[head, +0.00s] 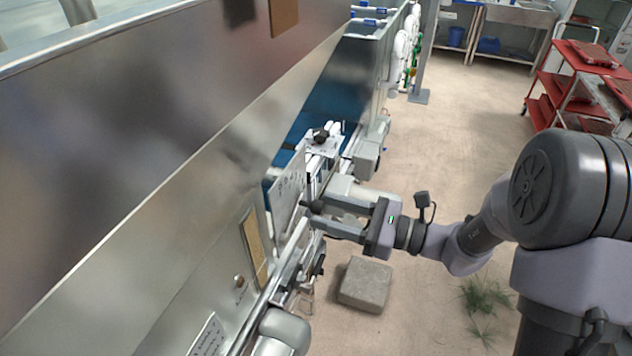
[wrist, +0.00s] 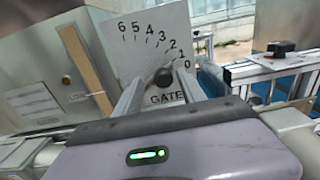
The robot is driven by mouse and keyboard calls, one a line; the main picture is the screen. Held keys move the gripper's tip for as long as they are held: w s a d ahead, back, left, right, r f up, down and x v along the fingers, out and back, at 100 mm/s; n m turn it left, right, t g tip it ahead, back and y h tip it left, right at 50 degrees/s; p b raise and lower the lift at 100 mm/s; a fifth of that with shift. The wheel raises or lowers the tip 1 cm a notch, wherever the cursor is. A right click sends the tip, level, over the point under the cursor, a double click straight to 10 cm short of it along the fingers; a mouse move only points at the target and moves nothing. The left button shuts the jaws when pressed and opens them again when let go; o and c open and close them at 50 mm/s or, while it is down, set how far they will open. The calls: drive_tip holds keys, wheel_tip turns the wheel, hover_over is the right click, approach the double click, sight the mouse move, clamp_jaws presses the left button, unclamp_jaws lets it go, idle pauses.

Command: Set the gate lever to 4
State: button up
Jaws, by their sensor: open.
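The gate scale plate (wrist: 150,30) is a pale panel marked 6 to 0 from left to right, with the word GATE below. My gripper (head: 318,210) is open, with one finger on each side of the knob in the wrist view (wrist: 161,78). Contact cannot be told.
A steel machine wall (head: 130,150) fills the left. A second black knob (head: 321,136) on a bracket stands just beyond the plate. A grey block (head: 365,284) lies on the floor below my gripper. A red cart (head: 575,85) stands back right; the floor between is open.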

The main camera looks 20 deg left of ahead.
drive_tip(key=shift+w+a+f, duration=0.1)
drive_tip(key=shift+a+f, duration=0.05)
drive_tip(key=shift+a, duration=1.05)
drive_tip(key=shift+c, duration=0.2)
clamp_jaws()
drive_tip(key=shift+f, duration=0.1)
